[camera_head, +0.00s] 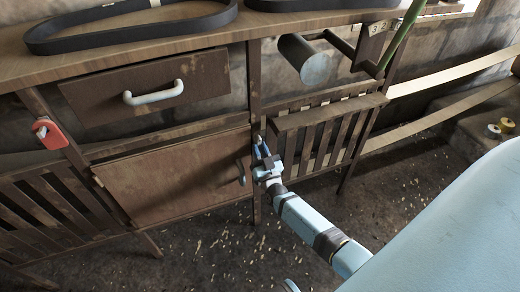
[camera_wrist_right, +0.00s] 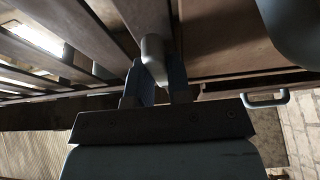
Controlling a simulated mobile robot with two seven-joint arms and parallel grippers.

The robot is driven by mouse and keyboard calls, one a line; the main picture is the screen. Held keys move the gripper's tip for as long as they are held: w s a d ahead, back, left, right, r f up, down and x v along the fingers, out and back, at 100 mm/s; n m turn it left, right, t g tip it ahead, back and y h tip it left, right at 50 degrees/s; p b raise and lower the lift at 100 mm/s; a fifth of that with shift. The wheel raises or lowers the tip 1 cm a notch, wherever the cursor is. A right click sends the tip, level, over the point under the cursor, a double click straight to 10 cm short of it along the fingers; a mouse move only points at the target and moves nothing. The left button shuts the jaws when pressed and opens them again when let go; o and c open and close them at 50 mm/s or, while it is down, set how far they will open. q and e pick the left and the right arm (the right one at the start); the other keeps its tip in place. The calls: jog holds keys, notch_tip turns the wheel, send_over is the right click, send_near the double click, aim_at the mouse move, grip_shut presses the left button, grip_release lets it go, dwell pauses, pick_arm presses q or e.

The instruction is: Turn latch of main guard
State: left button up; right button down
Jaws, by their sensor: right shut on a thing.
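My right gripper (camera_head: 259,143) is at the dark upright post between the wooden cabinet door and the slatted panel. In the right wrist view the gripper (camera_wrist_right: 158,78) has its two blue fingers on either side of a pale grey rounded piece, apparently a latch (camera_wrist_right: 153,50), and is shut on it. In the head view the fingers mostly hide this piece. The slatted panel (camera_head: 322,137), possibly the main guard, is just right of the gripper. The wooden door (camera_head: 165,175) is closed on its left. My left gripper is not in view.
A drawer with a white handle (camera_head: 153,93) is above the door. A red piece (camera_head: 49,133) sits on the left post. Black belts (camera_head: 130,35) lie on the bench top. A grey cylinder (camera_head: 304,62) juts out above the slatted panel. The floor in front is open.

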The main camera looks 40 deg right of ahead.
jog(key=c, duration=1.1)
grip_release()
jog(key=shift+o, duration=0.2)
jog(key=shift+a, duration=0.15)
jog(key=shift+s+f, duration=0.1)
jog(key=shift+f, duration=0.05)
